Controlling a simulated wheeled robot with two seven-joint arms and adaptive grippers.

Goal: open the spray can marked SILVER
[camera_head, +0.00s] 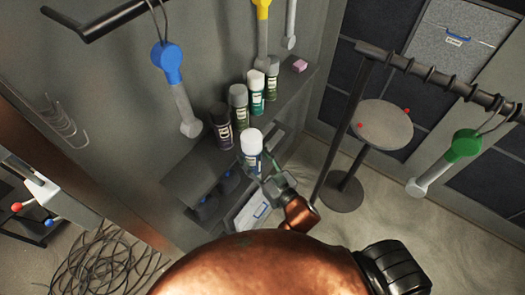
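A spray can with a white cap (251,139) is upright, out in front of the upper shelf's edge. Its label is too small to read. One gripper of mine (266,172), at the end of a copper arm, is against its lower right side. The can has no visible support but this gripper, which looks shut on it; the far finger is hidden. I take this for my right arm. Several more cans stand on the shelf: a dark one (221,127), a grey-green one (239,105), a white-capped green one (257,92) and another behind. No SILVER marking is legible. My other gripper is out of view.
Below the upper shelf (185,172) are dark round items (229,181) and a white-and-blue box (253,211). A round stool (384,126) and a rail post (343,125) stand to the right. Blue (166,57) and green (464,146) handled tools hang nearby. Coiled cable (105,265) lies lower left.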

